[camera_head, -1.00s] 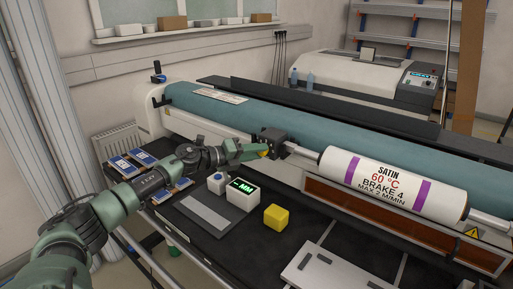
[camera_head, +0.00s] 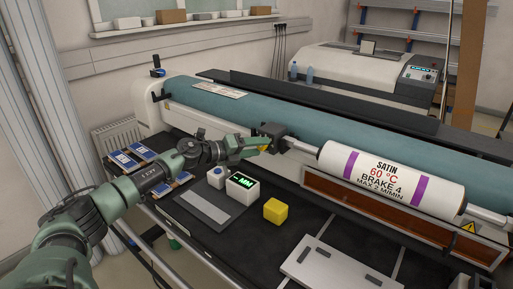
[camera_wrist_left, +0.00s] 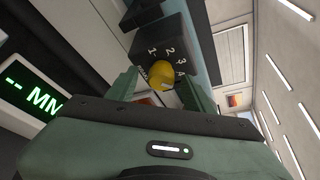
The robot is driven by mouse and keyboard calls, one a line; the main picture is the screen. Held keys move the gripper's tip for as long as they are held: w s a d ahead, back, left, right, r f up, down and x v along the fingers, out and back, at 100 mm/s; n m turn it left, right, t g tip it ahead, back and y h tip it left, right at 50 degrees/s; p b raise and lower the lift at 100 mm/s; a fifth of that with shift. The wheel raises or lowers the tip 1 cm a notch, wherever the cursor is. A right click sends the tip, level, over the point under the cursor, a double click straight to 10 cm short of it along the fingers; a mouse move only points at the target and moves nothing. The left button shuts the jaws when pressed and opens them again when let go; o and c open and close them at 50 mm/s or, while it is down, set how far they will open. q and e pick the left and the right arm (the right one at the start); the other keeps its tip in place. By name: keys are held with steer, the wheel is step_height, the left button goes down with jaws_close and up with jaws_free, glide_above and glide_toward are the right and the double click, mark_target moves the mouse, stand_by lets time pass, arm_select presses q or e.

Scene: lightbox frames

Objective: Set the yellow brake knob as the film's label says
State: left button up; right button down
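The yellow brake knob (camera_wrist_left: 162,76) sits on a dark block (camera_wrist_left: 163,40) with the numbers 1, 2, 3 and a partly hidden 4 around it. In the head view the knob (camera_head: 263,149) is a small yellow patch at the block (camera_head: 272,134). My left gripper (camera_wrist_left: 162,84) has one finger on each side of the knob, with gaps visible, so it looks open around it. I cannot tell the knob's setting. The white film roll (camera_head: 392,178) has purple bands and a label reading SATIN, 60 °C, BRAKE 4, MAX 2 M/MIN. My right gripper is not in view.
A yellow cube (camera_head: 276,211), a white box with a green MM display (camera_head: 242,186) and a small box with a blue button (camera_head: 216,177) stand on the dark table below my arm. A pale plate (camera_head: 336,265) lies in front. The long teal roller (camera_head: 340,133) runs behind.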

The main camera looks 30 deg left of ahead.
arm_select(q)
steer(key=b+v, duration=0.3)
steer(key=v, duration=0.4)
steer(key=shift+s+b, duration=0.3)
steer(key=shift+s, duration=0.1)
steer(key=shift+a, duration=0.15)
